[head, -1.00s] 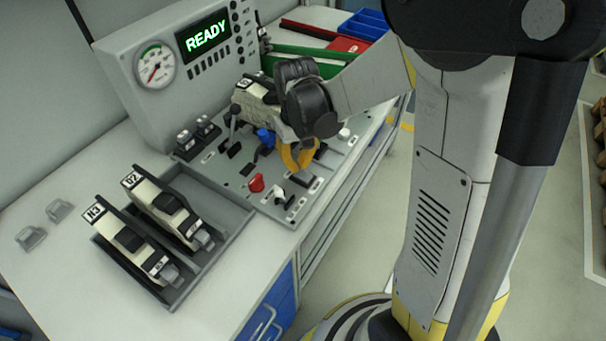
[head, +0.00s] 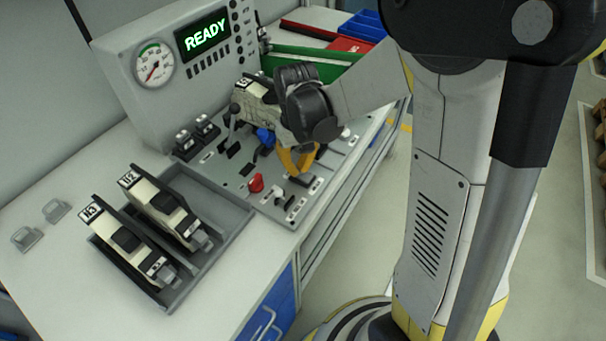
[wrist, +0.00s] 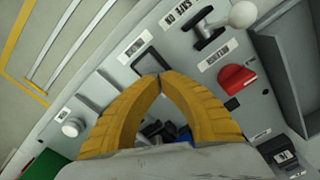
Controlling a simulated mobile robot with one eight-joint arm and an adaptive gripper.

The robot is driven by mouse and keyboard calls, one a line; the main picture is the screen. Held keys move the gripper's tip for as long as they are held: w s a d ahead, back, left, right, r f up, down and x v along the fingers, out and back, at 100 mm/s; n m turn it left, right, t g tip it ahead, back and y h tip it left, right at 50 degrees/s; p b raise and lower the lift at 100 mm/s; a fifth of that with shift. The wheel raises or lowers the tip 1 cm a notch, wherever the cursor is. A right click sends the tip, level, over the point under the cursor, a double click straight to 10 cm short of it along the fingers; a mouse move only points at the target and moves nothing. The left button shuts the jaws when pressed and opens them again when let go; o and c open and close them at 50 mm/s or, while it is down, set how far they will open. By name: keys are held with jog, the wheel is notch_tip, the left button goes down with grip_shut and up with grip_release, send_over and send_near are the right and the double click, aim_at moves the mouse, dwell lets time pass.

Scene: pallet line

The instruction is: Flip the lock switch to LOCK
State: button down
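My gripper (head: 298,174) is low over the front part of the grey control panel (head: 232,181). In the wrist view its two yellow fingers (wrist: 161,80) meet at the tips, with nothing seen between them. Just beyond the tips is a black-framed fitting (wrist: 151,61) with white labels on either side, too small to read surely. A lever with a white ball (wrist: 242,14) stands by a label that seems to read SAFE ON. I cannot tell for sure which control is the lock switch. The fingers hide part of the panel.
A red knob (wrist: 238,78) is right of the fingers, also in the head view (head: 256,183). A white button (wrist: 71,127) is at left. The display (head: 204,34) reads READY beside a dial gauge (head: 154,66). A grey tray (head: 240,207) holds two beige-black units.

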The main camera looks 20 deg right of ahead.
jog(key=shift+f, duration=0.3)
jog(key=shift+r+p, duration=2.5)
jog(key=shift+r, duration=1.05)
jog(key=shift+r, duration=0.2)
jog(key=s+r+m+t, duration=0.1)
jog(key=s+r+t, duration=0.6)
jog(key=s+r, duration=0.5)
jog(key=shift+s+r, duration=0.25)
jog(key=shift+s, duration=0.15)
